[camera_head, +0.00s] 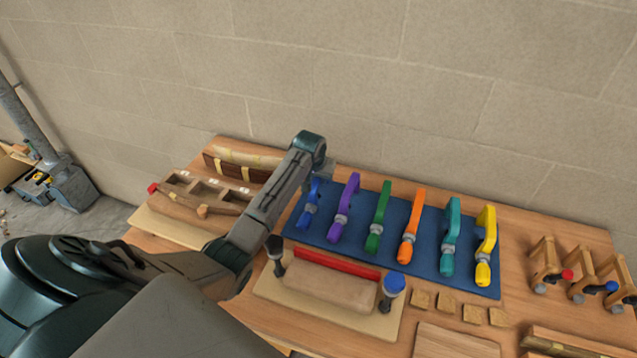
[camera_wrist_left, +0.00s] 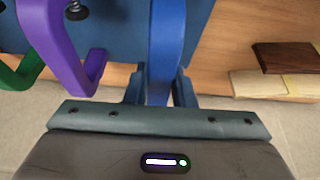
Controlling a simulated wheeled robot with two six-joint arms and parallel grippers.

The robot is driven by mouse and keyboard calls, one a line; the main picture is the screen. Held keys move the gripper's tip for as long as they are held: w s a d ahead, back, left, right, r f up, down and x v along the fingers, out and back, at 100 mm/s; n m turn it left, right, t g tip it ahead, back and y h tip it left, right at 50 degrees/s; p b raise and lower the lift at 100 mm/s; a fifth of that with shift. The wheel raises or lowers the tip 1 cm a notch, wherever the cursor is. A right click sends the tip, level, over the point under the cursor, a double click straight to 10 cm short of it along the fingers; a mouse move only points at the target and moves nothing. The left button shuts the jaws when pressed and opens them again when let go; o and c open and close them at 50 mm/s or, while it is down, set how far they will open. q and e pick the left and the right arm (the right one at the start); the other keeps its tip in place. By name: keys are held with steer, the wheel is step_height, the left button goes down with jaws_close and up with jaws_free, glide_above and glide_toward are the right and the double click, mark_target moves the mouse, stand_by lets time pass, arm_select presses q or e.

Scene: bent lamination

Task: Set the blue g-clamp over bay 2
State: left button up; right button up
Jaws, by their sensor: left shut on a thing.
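The blue g-clamp (camera_head: 312,194) is at the left end of a row of coloured clamps on the blue mat (camera_head: 330,222). My left gripper (camera_head: 322,170) reaches it from above and behind, shut on its frame. In the left wrist view the clamp's blue bar (camera_wrist_left: 166,45) runs between the fingers (camera_wrist_left: 160,92). The clamp still looks to be at the mat; I cannot tell whether it touches. The bent wooden form with several bays (camera_head: 205,190) stands at the left, small white marks along its back edge; the bay numbers are too small to read. My right gripper is out of view.
The purple clamp (camera_head: 345,205) stands close beside the blue one; green, orange, teal and yellow clamps follow rightward. A press with a red strip (camera_head: 330,264) lies in front. Wooden strips (camera_head: 240,158) lie behind the form. Small wooden clamps (camera_head: 548,265) stand at right.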

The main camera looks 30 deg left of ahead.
arm_select(q)
step_height(320, 180, up, 8)
steer(key=b, duration=0.3)
steer(key=shift+f, duration=0.15)
step_height(320, 180, up, 7)
steer(key=p, duration=0.3)
steer(key=shift+p, duration=0.4)
